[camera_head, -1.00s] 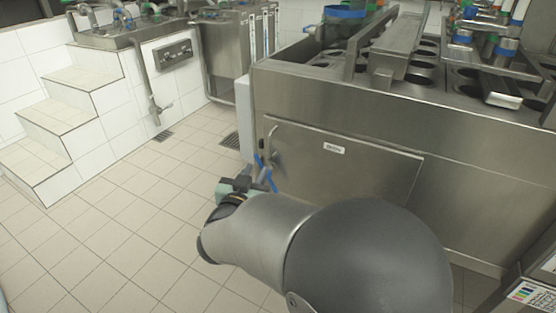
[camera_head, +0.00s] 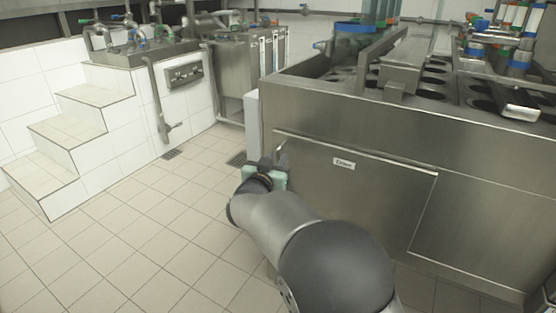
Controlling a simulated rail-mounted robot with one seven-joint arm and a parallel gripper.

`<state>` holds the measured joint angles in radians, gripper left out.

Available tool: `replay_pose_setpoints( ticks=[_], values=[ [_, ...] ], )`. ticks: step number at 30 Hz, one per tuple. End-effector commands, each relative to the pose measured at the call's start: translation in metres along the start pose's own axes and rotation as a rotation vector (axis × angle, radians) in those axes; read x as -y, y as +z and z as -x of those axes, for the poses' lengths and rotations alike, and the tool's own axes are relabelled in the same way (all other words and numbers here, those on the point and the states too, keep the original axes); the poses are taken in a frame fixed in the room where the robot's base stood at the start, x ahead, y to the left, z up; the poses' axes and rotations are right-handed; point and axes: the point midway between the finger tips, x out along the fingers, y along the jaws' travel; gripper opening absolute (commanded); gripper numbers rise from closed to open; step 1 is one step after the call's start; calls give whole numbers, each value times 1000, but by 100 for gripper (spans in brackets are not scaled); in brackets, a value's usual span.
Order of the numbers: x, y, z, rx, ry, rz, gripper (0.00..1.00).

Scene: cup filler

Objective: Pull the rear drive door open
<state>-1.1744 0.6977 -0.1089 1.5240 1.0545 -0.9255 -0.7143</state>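The drive door (camera_head: 365,205) is a flat steel panel with a small white label (camera_head: 344,163), low on the side of the large steel machine. My gripper (camera_head: 279,158) is at that left edge, close to or touching the handle. The fingertips are hidden behind the gripper body and the dark shape at the handle, so I cannot see whether they are open or shut. My arm covers the door's lower left part.
The steel machine (camera_head: 345,110) carries a top plate with round holes and tubes. White tiled steps (camera_head: 85,120) and a steel sink unit (camera_head: 130,50) stand at the back left. The tiled floor (camera_head: 140,230) left of my arm is clear, apart from drain grates.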

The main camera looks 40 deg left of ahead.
Motion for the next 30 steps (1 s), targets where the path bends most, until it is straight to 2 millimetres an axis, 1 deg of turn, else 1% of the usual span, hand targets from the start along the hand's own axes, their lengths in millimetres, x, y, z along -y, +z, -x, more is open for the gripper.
replay_pose_setpoints(
  ticks=[1, 3, 6, 15, 18, 26, 30],
  values=[
    [0, 1, -7, -2, 2, -1, 25],
    [0, 1, -14, -1, 1, 0, 25],
    [0, 0, -19, -1, 1, 1, 25],
    [0, 0, -20, -1, 0, 0, 25],
    [0, 0, -20, -1, 0, 0, 0],
    [1, 0, -18, 0, -7, 0, 0],
    [8, 1, -5, 0, -39, -1, 0]
  ],
)
